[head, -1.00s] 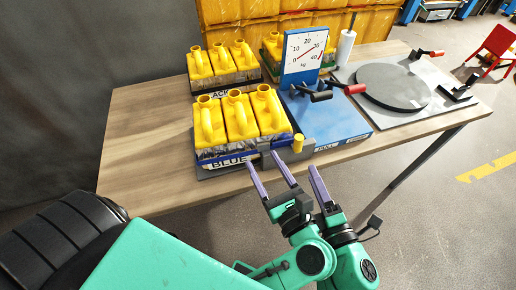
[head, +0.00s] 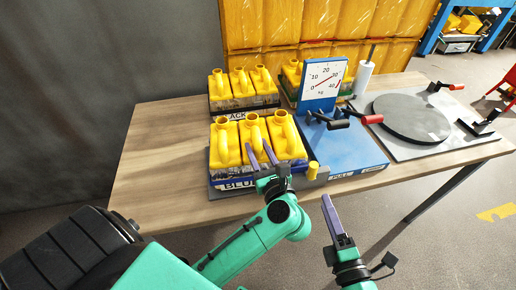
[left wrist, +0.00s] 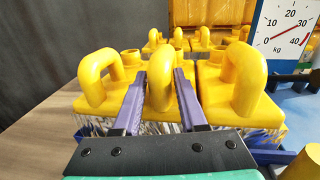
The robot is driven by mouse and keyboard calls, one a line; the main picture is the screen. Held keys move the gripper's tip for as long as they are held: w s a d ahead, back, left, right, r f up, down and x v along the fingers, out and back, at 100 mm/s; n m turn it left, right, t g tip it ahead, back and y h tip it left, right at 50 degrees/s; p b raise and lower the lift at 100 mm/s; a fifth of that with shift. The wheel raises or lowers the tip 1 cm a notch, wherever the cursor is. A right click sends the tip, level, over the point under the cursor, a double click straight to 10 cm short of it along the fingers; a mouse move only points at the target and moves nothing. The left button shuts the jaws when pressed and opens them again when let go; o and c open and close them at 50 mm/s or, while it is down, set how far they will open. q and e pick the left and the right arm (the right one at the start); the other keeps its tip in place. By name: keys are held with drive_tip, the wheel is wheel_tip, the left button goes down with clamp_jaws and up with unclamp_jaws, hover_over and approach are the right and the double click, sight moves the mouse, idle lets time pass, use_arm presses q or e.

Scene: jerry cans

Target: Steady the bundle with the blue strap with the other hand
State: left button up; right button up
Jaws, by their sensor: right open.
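The bundle with the blue strap (head: 214,172) stands at the table's front, a row of three yellow jerry cans above a "BLUE" label. My left gripper (head: 258,149) is at its middle can. In the left wrist view, its two purple fingers (left wrist: 161,85) lie either side of that can's yellow handle (left wrist: 159,50); whether they press on it I cannot tell. My right gripper (head: 329,203) is open and empty, in front of the table edge, right of the bundle and apart from it. Its fingers overlap in the head view.
A second bundle (head: 241,84) stands behind. A blue scale (head: 345,152) with a dial (head: 326,79) and red-tipped lever is to the right, beside a grey turntable (head: 411,118). A yellow knob (head: 313,170) sits at the bundle's right. The table's left (head: 160,160) is bare.

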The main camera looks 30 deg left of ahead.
use_arm(q)
clamp_jaws()
idle(1.2)
drive_tip(key=shift+f, duration=0.1)
idle(1.5)
